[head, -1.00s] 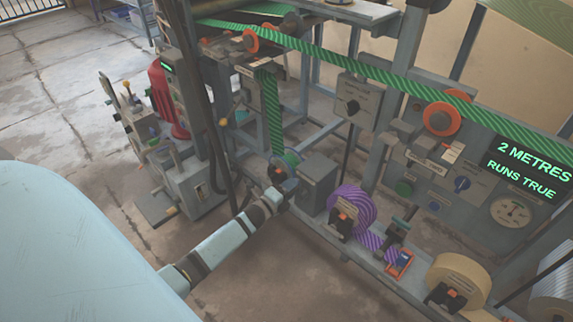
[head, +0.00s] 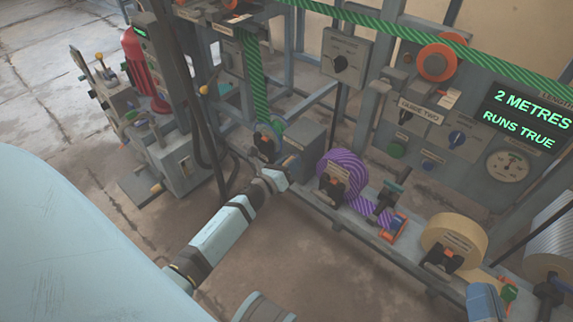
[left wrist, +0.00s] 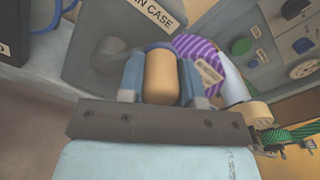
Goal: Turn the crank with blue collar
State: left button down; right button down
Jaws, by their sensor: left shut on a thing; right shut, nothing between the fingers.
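In the left wrist view, the crank's tan, rounded handle (left wrist: 161,76) stands between the two fingers of my left gripper (left wrist: 160,84), which is shut on it. A blue collar (left wrist: 158,47) shows as an arc just behind the handle. The crank's arm is mostly hidden. In the head view, my left gripper (head: 284,176) is at the front of a grey box (head: 304,148), and it hides the handle there.
A purple striped roll (head: 345,172) sits right of the grey box. A tan roll (head: 455,238) is further right on the rail. A green striped band (head: 254,80) hangs behind the box. A display (head: 520,118) reads "2 METRES RUNS TRUE". The floor in front of the rail is clear.

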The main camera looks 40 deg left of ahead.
pick_arm(q)
jog(key=shift+d+f+m+b, duration=0.4)
jog(key=shift+m+b, duration=0.35)
jog(key=shift+m, duration=0.25)
pick_arm(e)
jog(key=shift+a+f+g, duration=0.1)
jog(key=shift+f+g, duration=0.5)
jog(key=shift+f, duration=0.9)
pick_arm(q)
jog(key=c, duration=1.1)
grip_release()
jog(key=shift+s, duration=0.1)
jog(key=s, duration=0.9)
jog(key=s+a+b, duration=0.1)
jog(key=s, duration=0.3)
jog(key=shift+s, duration=0.35)
pick_arm(e)
jog(key=shift+f+g, duration=0.3)
jog(key=shift+f, duration=0.25)
jog(key=shift+n, duration=0.3)
